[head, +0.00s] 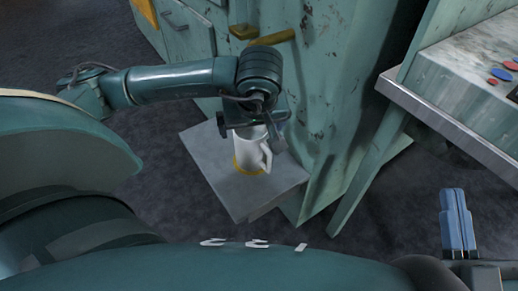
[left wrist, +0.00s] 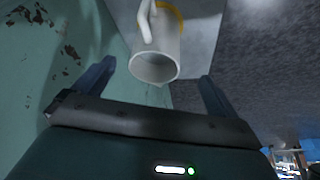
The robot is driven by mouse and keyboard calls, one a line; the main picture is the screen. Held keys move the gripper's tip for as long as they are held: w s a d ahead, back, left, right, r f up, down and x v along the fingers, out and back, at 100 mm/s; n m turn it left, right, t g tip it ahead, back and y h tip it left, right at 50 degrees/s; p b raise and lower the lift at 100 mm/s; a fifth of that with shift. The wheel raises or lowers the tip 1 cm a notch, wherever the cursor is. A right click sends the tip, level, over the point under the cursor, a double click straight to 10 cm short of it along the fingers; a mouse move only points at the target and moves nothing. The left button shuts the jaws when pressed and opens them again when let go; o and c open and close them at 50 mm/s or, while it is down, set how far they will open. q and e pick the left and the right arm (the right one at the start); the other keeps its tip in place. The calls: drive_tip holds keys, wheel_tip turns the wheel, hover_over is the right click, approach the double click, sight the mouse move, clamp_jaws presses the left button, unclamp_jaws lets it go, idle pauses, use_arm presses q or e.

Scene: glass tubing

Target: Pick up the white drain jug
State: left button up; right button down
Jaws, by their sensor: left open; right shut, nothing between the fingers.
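The white drain jug (head: 249,148) stands upright on a small grey shelf (head: 222,184), with its handle toward the right in the head view. A yellow band shows around its base. It also shows in the left wrist view (left wrist: 154,50), with its open rim toward my gripper. My left gripper (left wrist: 159,78) is open, its two fingers apart on either side of the jug's rim in that view. In the head view it is right above the jug and hides part of its top. I cannot tell whether it touches the jug. My right gripper (head: 457,222) is shut and empty at the lower right.
A worn green cabinet wall (head: 340,70) rises right behind the shelf. A yellow handle (head: 272,37) sticks out above it. A metal-edged bench (head: 460,90) with coloured discs stands at the right. Dark floor is clear left of the shelf.

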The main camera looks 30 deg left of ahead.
sight(252, 141)
use_arm(q)
drive_tip(key=b+x, duration=0.1)
drive_tip(key=x, duration=0.2)
drive_tip(key=b+x, duration=0.1)
drive_tip(key=x, duration=0.2)
drive_tip(key=b+x, duration=0.2)
drive_tip(key=x, duration=0.1)
drive_tip(key=shift+w+d+f, duration=0.1)
drive_tip(key=shift+d+f, duration=0.05)
drive_tip(key=shift+d, duration=0.1)
drive_tip(key=shift+w+a+f, duration=0.15)
drive_tip(key=shift+w+f, duration=0.05)
drive_tip(key=shift+f, duration=0.2)
drive_tip(key=shift+r, duration=0.1)
use_arm(e)
drive_tip(key=r+n+y, duration=0.3)
drive_tip(key=n+y, duration=0.1)
drive_tip(key=r+n+y, duration=0.2)
drive_tip(key=shift+s+d+r+n+t, duration=0.2)
drive_tip(key=shift+d+r+n+t, duration=0.1)
drive_tip(key=shift+r+t, duration=0.1)
use_arm(q)
drive_tip(key=shift+c, duration=0.6)
drive_tip(key=c, duration=1.4)
drive_tip(key=shift+r, duration=0.1)
use_arm(e)
drive_tip(key=shift+s+f, duration=0.1)
